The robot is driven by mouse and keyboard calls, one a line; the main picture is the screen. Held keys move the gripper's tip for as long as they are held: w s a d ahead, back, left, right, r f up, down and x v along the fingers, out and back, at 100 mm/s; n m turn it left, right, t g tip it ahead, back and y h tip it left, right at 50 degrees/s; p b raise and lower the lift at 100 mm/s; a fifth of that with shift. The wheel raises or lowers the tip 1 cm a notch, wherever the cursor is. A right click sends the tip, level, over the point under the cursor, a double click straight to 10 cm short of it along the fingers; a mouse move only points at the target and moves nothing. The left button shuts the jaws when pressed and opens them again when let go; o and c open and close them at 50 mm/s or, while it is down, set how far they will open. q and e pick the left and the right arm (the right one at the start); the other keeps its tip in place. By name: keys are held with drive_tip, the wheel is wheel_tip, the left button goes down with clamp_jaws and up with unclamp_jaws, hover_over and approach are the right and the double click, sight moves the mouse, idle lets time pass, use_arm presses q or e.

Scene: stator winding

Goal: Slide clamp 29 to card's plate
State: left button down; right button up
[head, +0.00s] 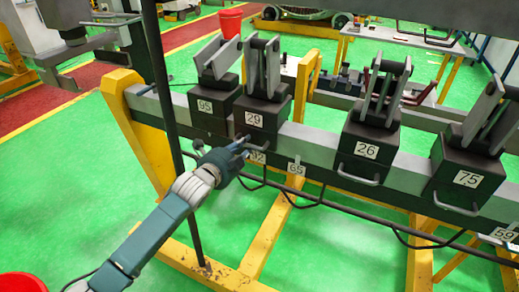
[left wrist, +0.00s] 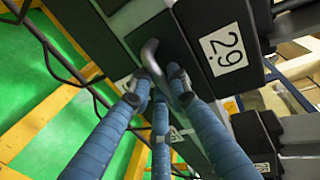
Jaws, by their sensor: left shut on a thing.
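Clamp 29 (head: 262,105) is a dark block with an upright lever, sitting on the long grey rail (head: 315,148). Its white label also shows in the left wrist view (left wrist: 223,48). My left gripper (head: 241,144) is at the clamp's lower front. In the left wrist view, its blue fingers (left wrist: 160,88) are shut around the clamp's grey bent handle (left wrist: 151,52). Small number plates mark the rail's front: plate 65 (head: 296,168) right of clamp 29, plate 59 (head: 505,234) at far right, and a partly hidden plate (head: 257,156) beside my gripper. I cannot make out which plate the card names.
Clamp 95 (head: 208,105) stands close left of clamp 29. Clamp 26 (head: 368,145) and clamp 75 (head: 467,172) stand to the right. The rail between clamps 29 and 26 is bare. A dark upright pole (head: 166,95) stands near my left arm.

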use_arm(q)
drive_tip(key=shift+d, duration=0.2)
drive_tip(key=c, duration=1.7)
unclamp_jaws()
drive_tip(key=shift+s+d+r, duration=0.1)
drive_tip(key=shift+s+d, duration=0.05)
drive_tip(key=shift+d, duration=0.1)
drive_tip(key=shift+a, duration=0.1)
drive_tip(key=v, duration=1.2)
